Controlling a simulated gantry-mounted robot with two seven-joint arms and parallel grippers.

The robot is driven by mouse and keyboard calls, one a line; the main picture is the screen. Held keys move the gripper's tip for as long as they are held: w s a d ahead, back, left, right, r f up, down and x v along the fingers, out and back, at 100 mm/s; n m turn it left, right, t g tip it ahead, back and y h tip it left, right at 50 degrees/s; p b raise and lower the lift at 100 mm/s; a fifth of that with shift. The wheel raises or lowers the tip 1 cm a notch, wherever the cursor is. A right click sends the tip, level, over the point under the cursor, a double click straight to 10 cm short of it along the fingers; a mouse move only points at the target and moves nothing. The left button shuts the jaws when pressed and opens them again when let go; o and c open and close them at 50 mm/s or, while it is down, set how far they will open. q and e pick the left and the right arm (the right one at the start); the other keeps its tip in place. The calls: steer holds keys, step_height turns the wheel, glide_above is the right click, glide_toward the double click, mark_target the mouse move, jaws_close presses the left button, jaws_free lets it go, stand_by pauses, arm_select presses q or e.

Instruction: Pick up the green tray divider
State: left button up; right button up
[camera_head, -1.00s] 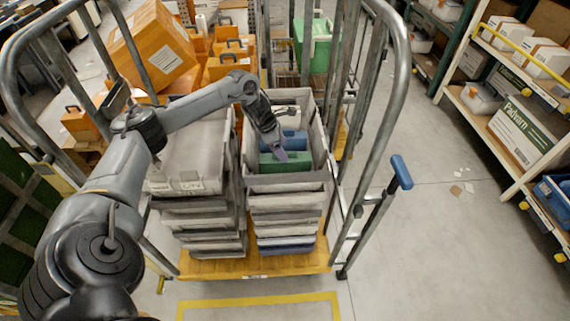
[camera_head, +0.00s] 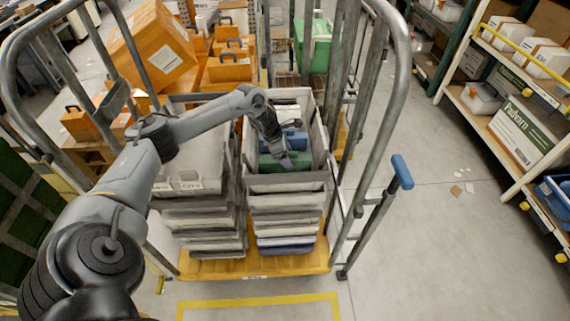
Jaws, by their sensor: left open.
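The green tray divider (camera_head: 300,161) stands inside the top grey tray (camera_head: 285,179) of the right-hand stack, near its front wall. A blue divider (camera_head: 295,139) stands just behind it in the same tray. My left gripper (camera_head: 285,162) points down into this tray, its fingertips at the green divider. The gripper is open. It covers part of the green divider, and I cannot tell whether the fingers touch it or straddle it. My right gripper is not in view.
The tray stacks stand on a yellow-decked cart with tall grey metal rails (camera_head: 385,120). A second tray stack (camera_head: 190,187) is on the left. Orange cases (camera_head: 230,65) lie behind. A blue-handled lever (camera_head: 402,172) sticks out at right. Open floor (camera_head: 440,250) lies right of the cart.

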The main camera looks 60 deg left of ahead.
arm_select(q)
steer(key=shift+f, duration=0.15)
stand_by(0.3)
steer(key=c, duration=1.1)
